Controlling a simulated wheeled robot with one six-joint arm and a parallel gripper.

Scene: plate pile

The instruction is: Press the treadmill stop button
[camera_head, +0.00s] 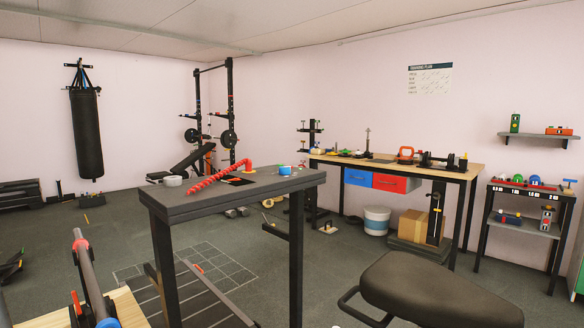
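None of these is clearly a stop button. My gripper is not in view.
A black padded seat (430,290) fills the lower right foreground. A wooden workbench (440,170) with blue and red drawers stands behind. A black punching bag (87,133) hangs at left. A grey bar (88,270) rises at lower left. Dark floor (70,220) is open at left.

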